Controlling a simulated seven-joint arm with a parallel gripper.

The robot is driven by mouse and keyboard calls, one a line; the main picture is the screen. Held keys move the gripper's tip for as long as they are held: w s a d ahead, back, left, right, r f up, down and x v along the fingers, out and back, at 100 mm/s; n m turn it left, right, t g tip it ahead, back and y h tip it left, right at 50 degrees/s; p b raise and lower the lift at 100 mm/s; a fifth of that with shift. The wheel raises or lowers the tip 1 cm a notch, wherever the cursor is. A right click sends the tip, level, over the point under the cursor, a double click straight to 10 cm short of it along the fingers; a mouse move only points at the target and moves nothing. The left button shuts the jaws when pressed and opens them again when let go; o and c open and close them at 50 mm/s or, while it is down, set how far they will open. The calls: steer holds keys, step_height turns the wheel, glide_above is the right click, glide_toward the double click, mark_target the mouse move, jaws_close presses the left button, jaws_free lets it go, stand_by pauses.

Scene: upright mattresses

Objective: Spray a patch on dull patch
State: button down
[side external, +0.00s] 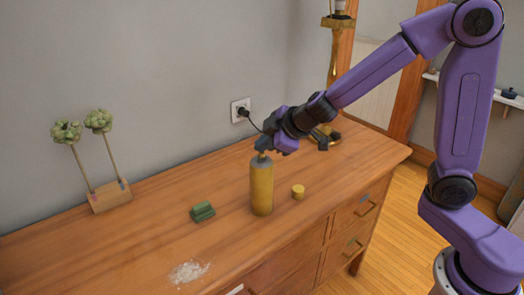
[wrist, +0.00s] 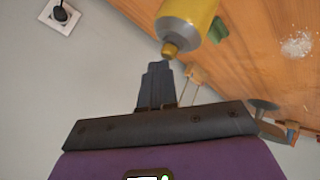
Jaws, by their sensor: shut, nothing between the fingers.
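A yellow spray can (side external: 261,188) stands upright on the wooden dresser top (side external: 150,230). Its nozzle shows in the wrist view (wrist: 170,48). My gripper (side external: 264,146) is at the top of the can, and its fingers are closed together with nothing between them. In the wrist view the fingertips (wrist: 158,66) are right beside the nozzle; I cannot tell whether they touch it. The whitish dull patch (side external: 189,271) is on the dresser top near the front edge, left of the can. It also shows in the wrist view (wrist: 297,44).
A small yellow cap (side external: 298,191) lies right of the can, and a green block (side external: 202,211) left of it. A wooden stand (side external: 110,196) with two plant balls is at the back left. A brass lamp (side external: 332,60) stands behind my arm. A plug (side external: 242,111) is in the wall.

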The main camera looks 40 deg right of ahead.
stand_by(0.4)
steer(key=shift+r, duration=0.35)
step_height(320, 180, up, 6)
stand_by(0.9)
stand_by(2.5)
steer(key=shift+d+f+n+h, duration=0.15)
steer(key=shift+f+n, duration=0.85)
steer(key=shift+n, duration=1.8)
steer(key=shift+a+f+n+h, duration=0.15)
steer(key=shift+f+n, duration=0.8)
steer(key=shift+n, duration=1.85)
steer(key=shift+d+f+n+h, duration=0.15)
steer(key=shift+f+n, duration=0.85)
steer(key=shift+n, duration=1.8)
